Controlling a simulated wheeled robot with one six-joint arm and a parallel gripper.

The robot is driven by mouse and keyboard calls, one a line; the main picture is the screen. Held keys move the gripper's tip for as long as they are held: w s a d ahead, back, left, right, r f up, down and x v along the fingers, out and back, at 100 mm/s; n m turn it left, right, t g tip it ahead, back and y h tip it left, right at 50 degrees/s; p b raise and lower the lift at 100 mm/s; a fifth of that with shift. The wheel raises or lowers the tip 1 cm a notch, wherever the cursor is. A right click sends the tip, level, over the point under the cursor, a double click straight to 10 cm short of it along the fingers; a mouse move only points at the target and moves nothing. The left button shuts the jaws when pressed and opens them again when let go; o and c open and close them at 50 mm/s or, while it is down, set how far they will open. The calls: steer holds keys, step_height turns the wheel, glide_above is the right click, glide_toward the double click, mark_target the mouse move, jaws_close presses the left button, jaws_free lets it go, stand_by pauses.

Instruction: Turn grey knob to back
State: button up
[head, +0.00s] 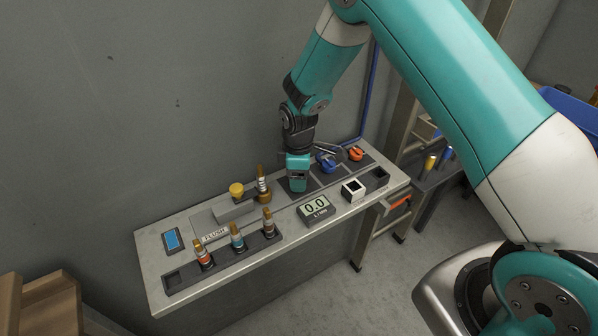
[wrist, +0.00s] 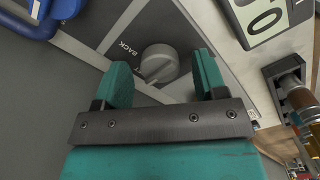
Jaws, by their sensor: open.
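The grey knob (wrist: 158,64) shows in the wrist view as a round dial with a raised grip bar. It sits on a dark panel, with the label BACK (wrist: 130,48) printed to its upper left. Another label beside it is partly hidden by a finger. My gripper (wrist: 163,80) is open, with one teal finger on each side of the knob and visible gaps to it. I cannot tell whether the fingertips are level with the knob. In the head view my gripper (head: 297,185) points down over the bench, and it hides the knob.
On the bench (head: 157,288), a blue valve handle (head: 326,163) and an orange one (head: 355,153) are right of my gripper. A brown-topped fitting (head: 263,185) stands close left. A 0.0 display (head: 315,208) and a white square block (head: 353,189) lie in front.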

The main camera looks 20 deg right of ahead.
steer(key=shift+f, duration=0.2)
steer(key=shift+c, duration=0.2)
steer(key=c, duration=0.9)
steer(key=shift+m, duration=0.3)
steer(key=m+b, duration=0.2)
steer(key=m, duration=0.3)
steer(key=shift+m, duration=0.3)
steer(key=m+b, duration=0.1)
steer(key=m, duration=0.4)
steer(key=shift+m+b, duration=0.3)
steer(key=shift+b, duration=0.05)
steer(key=shift+w+m, duration=0.1)
steer(key=shift+m, duration=0.2)
steer(key=shift+r, duration=0.1)
